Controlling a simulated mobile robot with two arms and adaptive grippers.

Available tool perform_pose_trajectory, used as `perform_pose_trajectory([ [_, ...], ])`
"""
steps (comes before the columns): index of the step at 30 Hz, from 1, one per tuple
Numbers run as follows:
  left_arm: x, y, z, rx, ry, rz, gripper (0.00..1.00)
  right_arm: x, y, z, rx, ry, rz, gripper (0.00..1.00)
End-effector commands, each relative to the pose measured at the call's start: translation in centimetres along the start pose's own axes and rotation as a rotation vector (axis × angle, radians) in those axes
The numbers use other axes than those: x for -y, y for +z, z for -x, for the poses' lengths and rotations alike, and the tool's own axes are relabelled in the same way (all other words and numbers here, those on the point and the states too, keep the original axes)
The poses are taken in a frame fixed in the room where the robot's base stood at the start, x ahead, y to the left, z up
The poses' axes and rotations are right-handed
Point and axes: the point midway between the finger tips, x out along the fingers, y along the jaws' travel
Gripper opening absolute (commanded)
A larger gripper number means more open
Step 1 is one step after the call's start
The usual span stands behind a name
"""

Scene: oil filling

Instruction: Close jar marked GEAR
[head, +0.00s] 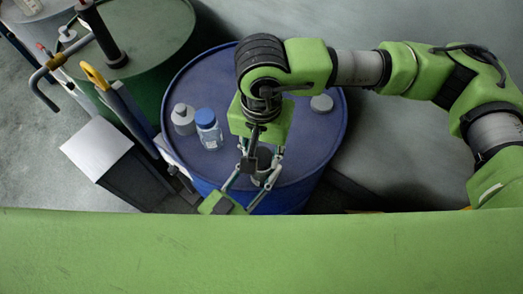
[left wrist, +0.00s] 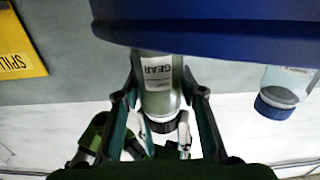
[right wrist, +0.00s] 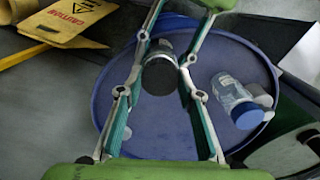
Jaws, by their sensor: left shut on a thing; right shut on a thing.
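The jar marked GEAR (left wrist: 158,78) shows in the left wrist view, which is upside down, with its dark cap (left wrist: 162,125) at its mouth. My left gripper (left wrist: 160,95) is shut around the jar's body. My right gripper (right wrist: 163,65) is shut on the dark cap (right wrist: 160,80) from above; its pale fingertips also flank the cap in the left wrist view. In the head view my right gripper (head: 256,172) is over the front of the blue drum (head: 305,150) and largely hides the jar. Whether the cap is fully seated cannot be told.
A clear jar with a blue cap (head: 209,132) and a grey-capped bottle (head: 183,119) stand on the drum's left side. A small pale round object (head: 321,104) is at its right. A green drum (head: 130,60) stands behind left. A yellow caution sign (right wrist: 70,20) stands beyond the drum.

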Motion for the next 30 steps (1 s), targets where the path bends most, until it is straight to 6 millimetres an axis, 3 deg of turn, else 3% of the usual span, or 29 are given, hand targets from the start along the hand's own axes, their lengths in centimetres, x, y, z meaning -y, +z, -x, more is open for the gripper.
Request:
perform_pose_trajectory([
  [24, -0.03, -0.04, -0.01, -0.001, 0.000, 0.000, 0.00, 0.07, 0.00, -0.10, 0.002, -0.001, -1.645, 0.08],
  [30, -0.04, -0.05, -0.01, -0.001, 0.001, 0.000, 0.00, 0.06, -0.03, -0.11, 0.001, -0.001, -1.982, 0.08],
])
